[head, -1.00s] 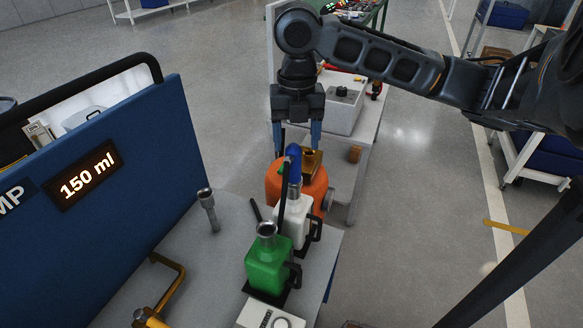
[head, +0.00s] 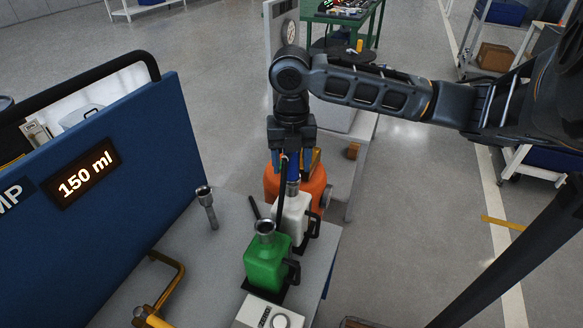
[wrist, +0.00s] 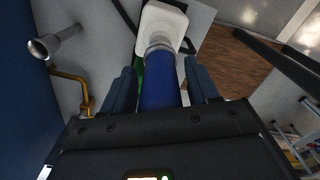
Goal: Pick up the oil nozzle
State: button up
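The oil nozzle (head: 293,172), with a blue body, stands upright in the neck of a white can (head: 290,218) on the grey bench top. Beside it a thin black line, like a hose, runs down. My gripper (head: 292,165) points down over the nozzle, with one blue finger on each side of its blue body. In the wrist view the nozzle (wrist: 160,92) lies between the two fingers, and narrow gaps seem to show beside it. The gripper looks open around the nozzle. The nozzle's top is partly hidden by the gripper.
A green can (head: 267,262) stands in front of the white can, and an orange container (head: 318,187) is close behind. A metal funnel-like piece (head: 206,207) stands to the left. A blue panel (head: 130,180) reading "150 ml" rises at the left. Open floor lies right.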

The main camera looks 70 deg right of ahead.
grip_shut()
dwell(0.3)
